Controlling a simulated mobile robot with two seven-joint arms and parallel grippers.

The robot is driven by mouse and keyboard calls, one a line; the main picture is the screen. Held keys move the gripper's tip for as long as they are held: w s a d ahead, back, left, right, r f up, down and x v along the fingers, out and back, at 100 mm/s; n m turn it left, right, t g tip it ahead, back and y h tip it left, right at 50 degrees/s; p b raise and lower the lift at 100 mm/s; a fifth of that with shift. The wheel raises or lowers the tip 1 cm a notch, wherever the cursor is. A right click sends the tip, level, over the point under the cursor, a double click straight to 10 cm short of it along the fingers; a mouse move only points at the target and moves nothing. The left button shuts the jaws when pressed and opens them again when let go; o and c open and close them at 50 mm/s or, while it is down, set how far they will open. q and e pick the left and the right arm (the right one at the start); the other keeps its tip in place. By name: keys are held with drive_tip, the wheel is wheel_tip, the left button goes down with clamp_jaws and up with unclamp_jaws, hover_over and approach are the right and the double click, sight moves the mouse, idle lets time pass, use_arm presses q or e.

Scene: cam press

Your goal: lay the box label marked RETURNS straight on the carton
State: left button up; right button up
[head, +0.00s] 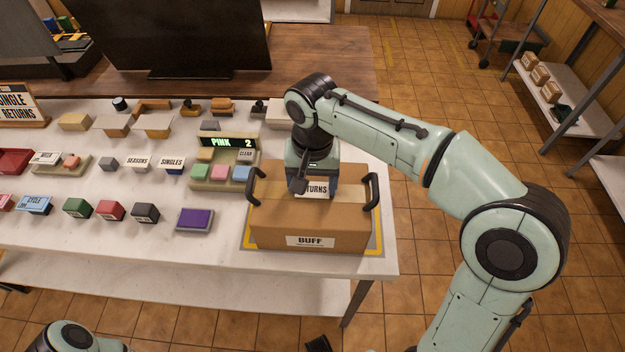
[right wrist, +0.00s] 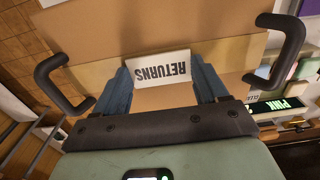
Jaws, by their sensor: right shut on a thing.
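The carton (head: 275,228) is a brown box with a paler band across its top and a dark handle at each side. A BUFF label (head: 311,241) is on its front face. The white label marked RETURNS (head: 316,190) is at the carton's top, partly hidden by my gripper in the head view. My right gripper (right wrist: 165,82) points down over the carton and is shut on the RETURNS label (right wrist: 160,68), with one finger at each end. The label looks roughly parallel to the pale band; I cannot tell whether it touches the carton. My left gripper is out of view.
The carton stands on a yellow-edged mat (head: 377,243) at the counter's right end. To its left are a button panel (head: 224,172) reading PINK 2, a purple pad (head: 195,219), and several stamps and blocks. The carton's handles (head: 374,190) rise beside my gripper.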

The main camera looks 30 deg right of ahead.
sight(312, 189)
drive_tip(key=shift+f, duration=0.15)
drive_tip(key=o, duration=1)
drive_tip(key=shift+o, duration=0.2)
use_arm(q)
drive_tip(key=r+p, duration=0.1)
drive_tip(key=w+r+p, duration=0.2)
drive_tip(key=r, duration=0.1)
use_arm(e)
wheel_tip(312, 189, up, 14)
drive_tip(key=shift+f, duration=0.25)
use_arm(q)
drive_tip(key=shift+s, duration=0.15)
